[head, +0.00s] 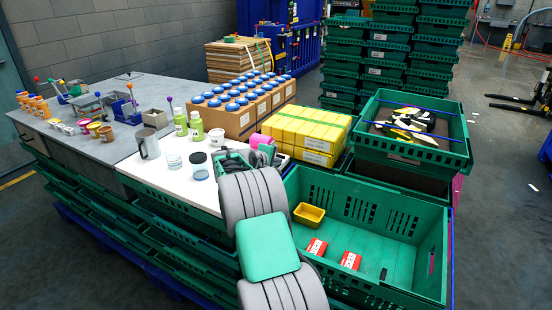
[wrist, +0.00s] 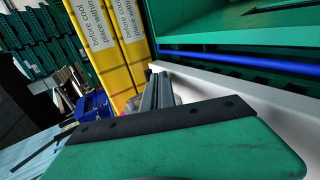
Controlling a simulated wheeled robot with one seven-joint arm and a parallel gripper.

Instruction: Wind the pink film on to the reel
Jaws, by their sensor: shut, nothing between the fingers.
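A pink roll-like thing (head: 260,140) shows in the head view on the white worktop's far right end, by the yellow cartons. It is partly hidden by my arm, and I cannot tell whether it is the film or the reel. Another pink patch (head: 457,188) shows at the right side of the crate stack. My gripper (wrist: 158,88) is shut and empty in the wrist view, its grey fingers pointing toward the yellow cartons.
Yellow cartons (head: 310,128) stand just beyond my gripper; they also fill the upper wrist view (wrist: 112,40). A green crate (head: 370,205) at right holds a yellow tub (head: 309,214) and red-and-white packs. Another green crate (head: 440,148) stands behind it. Cups and bottles crowd the white worktop (head: 180,188).

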